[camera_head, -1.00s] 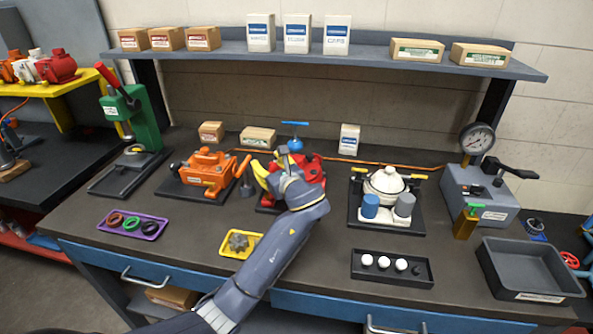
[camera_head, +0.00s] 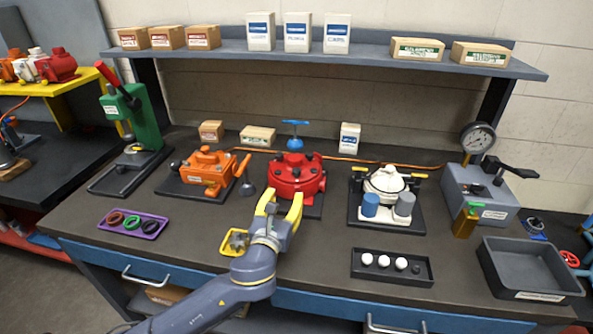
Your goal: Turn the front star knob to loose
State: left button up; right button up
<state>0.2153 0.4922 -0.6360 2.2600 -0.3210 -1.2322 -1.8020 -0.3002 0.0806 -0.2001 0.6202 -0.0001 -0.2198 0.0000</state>
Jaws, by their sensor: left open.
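The red motor (camera_head: 297,181) stands on a dark plate at the middle of the bench, with a blue valve-like part (camera_head: 295,143) at its back. Small dark knobs show around its top. Which one is the front star knob is too small to tell, and the motor's lower front is partly behind my fingers. My left gripper (camera_head: 283,196) reaches in from the front, its two yellow fingers spread apart and pointing at the motor's front. It is open, with nothing seen held; whether a fingertip touches the motor I cannot tell. My right gripper is not in view.
An orange motor (camera_head: 205,174) stands to the left and a white motor (camera_head: 386,182) to the right. A yellow tray (camera_head: 229,251) is partly hidden behind my gripper. A black tray (camera_head: 391,277) with white pieces lies at front right. A shelf (camera_head: 380,56) runs above.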

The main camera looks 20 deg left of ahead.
aim_at(295, 172)
pick_arm(q)
jog(key=w, duration=1.3)
jog(key=shift+w+a, duration=0.35)
jog(key=c, duration=1)
grip_shut()
jog(key=shift+r, duration=0.1)
